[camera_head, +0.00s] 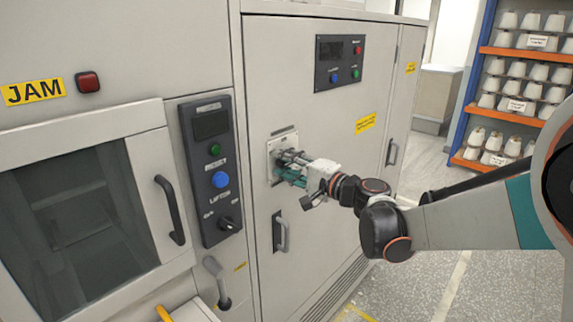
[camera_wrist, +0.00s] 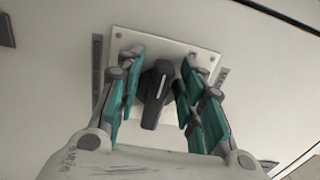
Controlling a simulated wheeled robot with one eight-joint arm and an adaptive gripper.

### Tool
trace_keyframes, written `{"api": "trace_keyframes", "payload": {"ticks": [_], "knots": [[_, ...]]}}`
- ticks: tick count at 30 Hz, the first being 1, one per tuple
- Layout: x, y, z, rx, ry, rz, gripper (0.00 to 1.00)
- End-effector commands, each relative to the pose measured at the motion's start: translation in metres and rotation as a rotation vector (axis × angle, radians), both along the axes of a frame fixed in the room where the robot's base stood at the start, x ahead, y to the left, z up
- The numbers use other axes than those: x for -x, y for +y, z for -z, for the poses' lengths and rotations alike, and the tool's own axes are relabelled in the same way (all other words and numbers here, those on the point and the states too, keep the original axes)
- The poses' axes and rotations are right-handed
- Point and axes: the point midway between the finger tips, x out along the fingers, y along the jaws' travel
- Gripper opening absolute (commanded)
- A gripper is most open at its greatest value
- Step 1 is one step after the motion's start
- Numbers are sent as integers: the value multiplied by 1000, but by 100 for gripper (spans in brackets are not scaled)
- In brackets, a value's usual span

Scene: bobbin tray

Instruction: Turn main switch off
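The main switch is a black rotary handle (camera_wrist: 157,92) with a pale line on it, set on a pale square plate (camera_wrist: 190,45) with corner screws. In the wrist view the handle lies along the picture's vertical, tilted slightly. In the head view my gripper (camera_head: 287,165) is at the plate (camera_head: 271,150) on the grey cabinet door and hides the handle. Labels beside the plate are too blurred to read.
Left of the switch is a dark control panel (camera_head: 212,165) with buttons and a small knob. Door handles (camera_head: 281,232) and (camera_head: 392,152) stick out of the cabinet. An upper panel (camera_head: 340,62) sits above. A bobbin shelf (camera_head: 515,85) stands at right; floor in front is open.

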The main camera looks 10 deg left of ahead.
Motion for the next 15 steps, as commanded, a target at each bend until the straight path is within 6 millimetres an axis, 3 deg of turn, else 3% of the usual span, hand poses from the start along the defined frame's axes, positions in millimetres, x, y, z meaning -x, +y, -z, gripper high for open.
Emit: {"api": "trace_keyframes", "payload": {"ticks": [10, 15], "knots": [[2, -4, -1, -1, 0, 1, 37], [12, -23, -1, -1, 0, 3, 37]]}}
